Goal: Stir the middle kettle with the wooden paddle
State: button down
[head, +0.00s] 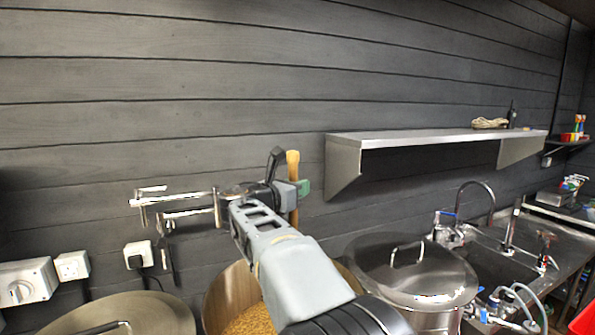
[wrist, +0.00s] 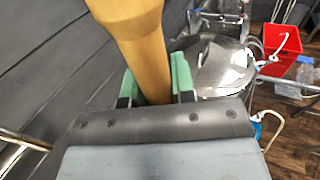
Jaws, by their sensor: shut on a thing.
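The wooden paddle (head: 293,165) stands upright in the head view, its handle rising above my gripper (head: 291,190). In the wrist view the thick tan handle of the paddle (wrist: 146,50) passes between the green fingertips of my gripper (wrist: 153,80), which is shut on it. The middle kettle (head: 214,300) is open and holds a grainy golden mash (head: 250,322). My arm crosses in front of it and hides much of its rim and inside. The paddle's lower end is hidden behind my arm, so I cannot tell whether it touches the mash.
A lidded steel kettle (head: 413,274) stands to the right, and its lid shows in the wrist view (wrist: 224,68). Another covered kettle (head: 130,316) is at the lower left. Steel pipework (head: 175,203) runs along the wall. A shelf (head: 440,138) and a sink (head: 500,255) are at right.

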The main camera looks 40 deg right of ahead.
notch_tip(320, 180, down, 24)
jog(key=b, duration=1.4)
jog(key=shift+r, duration=0.2)
